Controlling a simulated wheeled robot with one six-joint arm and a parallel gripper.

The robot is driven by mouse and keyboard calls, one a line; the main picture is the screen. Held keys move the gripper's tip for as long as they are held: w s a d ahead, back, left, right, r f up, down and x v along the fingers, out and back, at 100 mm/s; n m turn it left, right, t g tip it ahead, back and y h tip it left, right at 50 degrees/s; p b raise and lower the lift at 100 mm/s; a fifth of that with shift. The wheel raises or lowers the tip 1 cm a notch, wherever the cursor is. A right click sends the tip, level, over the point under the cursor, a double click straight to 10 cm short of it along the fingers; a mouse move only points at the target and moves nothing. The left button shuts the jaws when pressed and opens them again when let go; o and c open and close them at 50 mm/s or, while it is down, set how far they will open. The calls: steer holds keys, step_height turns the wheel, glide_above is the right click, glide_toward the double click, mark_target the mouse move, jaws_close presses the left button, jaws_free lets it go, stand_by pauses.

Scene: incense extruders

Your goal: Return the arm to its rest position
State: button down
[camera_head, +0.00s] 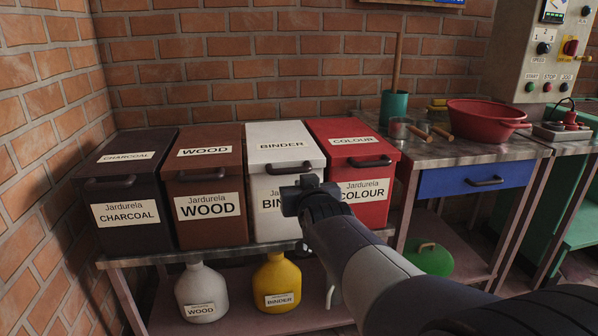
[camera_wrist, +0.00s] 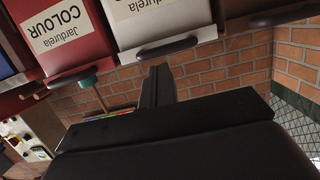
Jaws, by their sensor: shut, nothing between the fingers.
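My arm reaches in from the lower right in the head view. My gripper (camera_head: 305,186) is in front of the white BINDER bin (camera_head: 286,146), near its edge with the red COLOUR bin (camera_head: 350,153). In the wrist view my gripper (camera_wrist: 158,72) shows as dark fingers closed together, with nothing held. The white bin (camera_wrist: 161,20) and the red bin (camera_wrist: 72,25) also show there, upside down. Whether the gripper touches a bin cannot be told.
A charcoal bin (camera_head: 125,185) and a brown WOOD bin (camera_head: 206,180) stand to the left on the shelf. A white jug (camera_head: 202,290) and a yellow jug (camera_head: 277,281) sit below. A red basin (camera_head: 484,117) and a green cup (camera_head: 393,106) stand on the right bench.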

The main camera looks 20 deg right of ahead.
steer(key=shift+s+a+f, duration=0.1)
steer(key=shift+s+f, duration=0.15)
steer(key=shift+s, duration=0.15)
glide_toward(295, 166)
step_height(295, 166, up, 4)
steer(key=w, duration=0.1)
steer(key=w+f+b, duration=0.2)
steer(key=shift+w+a+f, duration=0.15)
steer(key=shift+a+f, duration=0.05)
steer(key=shift+f, duration=0.1)
steer(key=shift+f, duration=0.1)
stand_by(0.4)
